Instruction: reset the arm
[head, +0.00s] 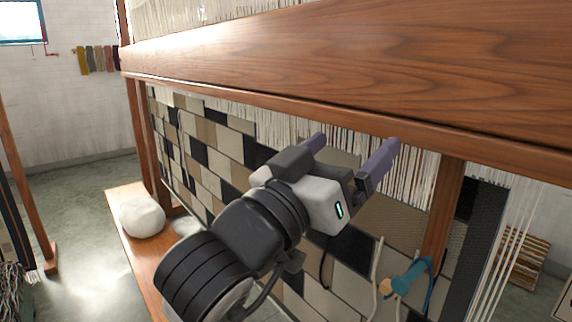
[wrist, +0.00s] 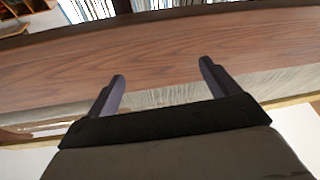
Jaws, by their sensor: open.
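My gripper (head: 350,157) is raised in front of the loom, just below its thick wooden top beam (head: 350,60). Its two purple fingers are spread apart with nothing between them. In the wrist view my gripper (wrist: 160,90) is also open and empty, with the wooden beam (wrist: 160,55) behind the fingers. I cannot tell whether the fingers touch the beam or the threads. My arm reaches up from the bottom of the head view and hides part of the woven panel (head: 215,140).
A white wool skein (head: 142,217) lies on the wooden bench (head: 125,195) at the left. A teal tool (head: 410,277) hangs by the loom's right post (head: 442,215). Coloured skeins (head: 97,59) hang on the far wall. A slatted crate (head: 530,256) stands at right.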

